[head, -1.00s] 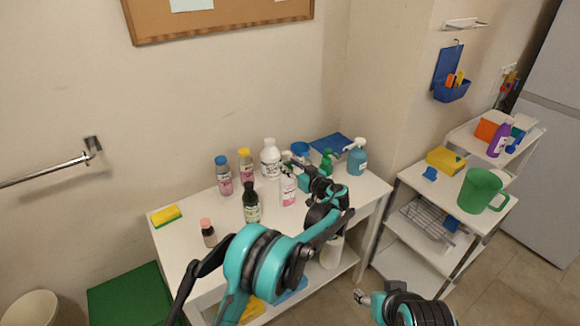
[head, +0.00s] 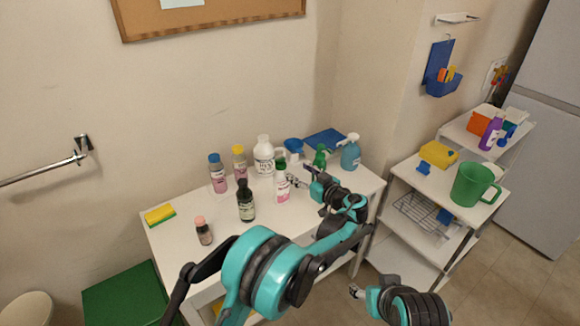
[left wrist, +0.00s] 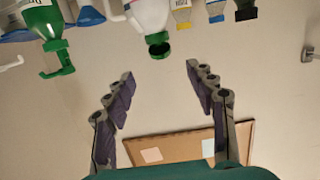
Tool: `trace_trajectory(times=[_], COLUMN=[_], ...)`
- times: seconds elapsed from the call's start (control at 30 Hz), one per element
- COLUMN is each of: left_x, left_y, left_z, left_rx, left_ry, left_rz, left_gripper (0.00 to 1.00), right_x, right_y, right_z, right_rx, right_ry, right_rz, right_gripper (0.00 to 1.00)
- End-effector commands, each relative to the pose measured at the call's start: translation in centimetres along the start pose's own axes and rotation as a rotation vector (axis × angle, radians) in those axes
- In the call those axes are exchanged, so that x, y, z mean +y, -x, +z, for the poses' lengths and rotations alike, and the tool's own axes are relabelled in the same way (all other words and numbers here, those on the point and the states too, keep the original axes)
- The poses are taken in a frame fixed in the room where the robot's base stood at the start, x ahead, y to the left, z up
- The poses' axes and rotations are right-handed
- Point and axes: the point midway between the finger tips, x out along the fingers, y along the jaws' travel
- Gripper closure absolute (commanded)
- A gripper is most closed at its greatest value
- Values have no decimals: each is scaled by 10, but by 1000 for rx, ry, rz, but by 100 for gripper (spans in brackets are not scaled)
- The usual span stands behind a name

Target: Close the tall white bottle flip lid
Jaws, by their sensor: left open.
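The white bottle (head: 282,187) with a pink label stands upright on the white table, its green flip lid (head: 281,162) on top. In the left wrist view, which is upside down, a white bottle (left wrist: 147,14) has a green lid (left wrist: 158,42) that looks flipped open. My left gripper (head: 297,181) is just right of the bottle in the head view, open and empty. In the left wrist view its fingers (left wrist: 160,62) are spread, with the green lid beyond the gap. My right gripper (head: 355,291) is low at the front, away from the table; its jaws are too small to read.
A white jug (head: 264,156), a green spray bottle (head: 320,157) and a blue spray bottle (head: 350,153) stand near the bottle. A dark bottle (head: 245,202) and several capped bottles are to its left. The front left tabletop is mostly clear. A stepped shelf (head: 470,222) is at right.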

Motion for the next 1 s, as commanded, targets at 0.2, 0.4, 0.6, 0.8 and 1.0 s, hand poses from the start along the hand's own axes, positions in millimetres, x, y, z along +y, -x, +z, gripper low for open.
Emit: trace_trajectory(times=[0.2,0.4,0.6,0.8,1.0], left_x=[0,0,1,7,6], left_y=[25,28,24,-28,-70], left_z=[0,0,0,1,5], left_rx=[0,0,5,84,153], left_ry=[0,0,-1,-32,-63], left_rz=[1,0,-6,-78,-138], left_gripper=[44,44,50,50,50], right_x=[0,0,0,0,0], right_y=[0,0,1,9,13], right_z=[0,0,0,-6,-9], right_rx=[0,0,0,0,0], right_ry=[0,0,0,0,0], right_rz=[0,0,0,0,0], right_gripper=[44,44,44,44,44])
